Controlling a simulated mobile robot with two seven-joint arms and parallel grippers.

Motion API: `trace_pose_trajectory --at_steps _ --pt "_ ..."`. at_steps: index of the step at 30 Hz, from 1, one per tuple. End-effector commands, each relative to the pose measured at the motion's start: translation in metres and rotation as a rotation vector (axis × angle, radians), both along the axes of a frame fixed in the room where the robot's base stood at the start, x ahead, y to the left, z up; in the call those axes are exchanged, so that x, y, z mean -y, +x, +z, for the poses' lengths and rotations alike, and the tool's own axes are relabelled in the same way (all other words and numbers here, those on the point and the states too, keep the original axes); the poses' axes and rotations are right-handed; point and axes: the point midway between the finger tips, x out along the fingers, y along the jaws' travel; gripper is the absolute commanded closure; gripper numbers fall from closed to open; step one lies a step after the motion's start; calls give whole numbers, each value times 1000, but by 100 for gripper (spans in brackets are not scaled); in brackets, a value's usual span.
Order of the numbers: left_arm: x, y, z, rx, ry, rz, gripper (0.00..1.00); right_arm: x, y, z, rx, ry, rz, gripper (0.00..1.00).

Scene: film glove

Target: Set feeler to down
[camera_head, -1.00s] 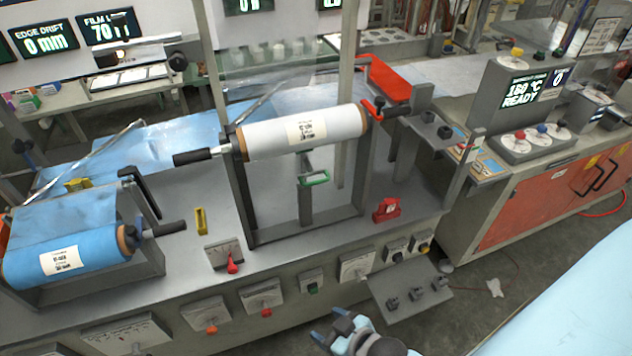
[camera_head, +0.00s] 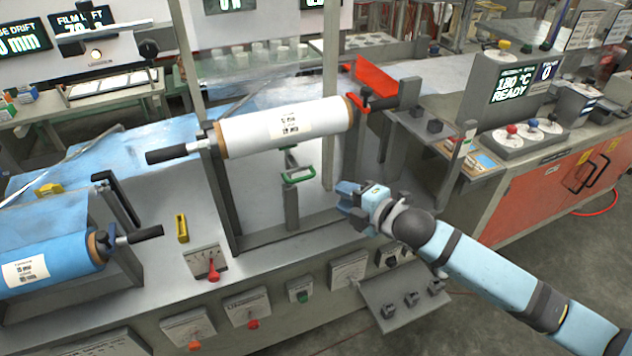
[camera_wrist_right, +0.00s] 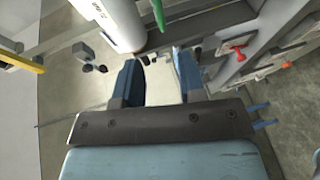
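No part is labelled feeler. A green loop handle (camera_head: 298,174) on a short arm sits under the white film roll (camera_head: 285,127), above a grey post (camera_head: 291,205); it may be the feeler. Its arm runs up toward the roll's underside, and I cannot tell if it touches. A green piece (camera_wrist_right: 195,17) shows at the top of the right wrist view, beside the white roll (camera_wrist_right: 120,22). My right gripper (camera_head: 347,196) is to the right of the green handle and apart from it. Its fingers (camera_wrist_right: 160,75) are spread and empty. My left gripper is not in view.
The grey roll frame (camera_head: 225,200) stands left of my right gripper. A blue roll (camera_head: 45,262) lies at the left. A red lever (camera_head: 213,270) and several dials line the front edge. A grey bracket (camera_head: 405,305) juts out below my right arm.

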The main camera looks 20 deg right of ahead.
Motion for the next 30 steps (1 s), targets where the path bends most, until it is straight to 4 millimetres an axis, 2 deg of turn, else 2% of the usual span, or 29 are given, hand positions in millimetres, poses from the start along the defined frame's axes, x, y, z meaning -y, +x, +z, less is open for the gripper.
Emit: trace_pose_trajectory --at_steps 5,12,18,24,30 --pt "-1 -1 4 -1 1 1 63 -11 23 -3 0 5 -1 63" --pt "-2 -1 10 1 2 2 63 -33 69 -13 -2 6 -2 63" --pt "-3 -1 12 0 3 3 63 -47 100 -22 -2 5 -2 63" --pt "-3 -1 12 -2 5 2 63 -54 116 -26 -2 4 -2 63" --pt "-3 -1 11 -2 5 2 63 -56 119 -27 -2 4 -1 63"
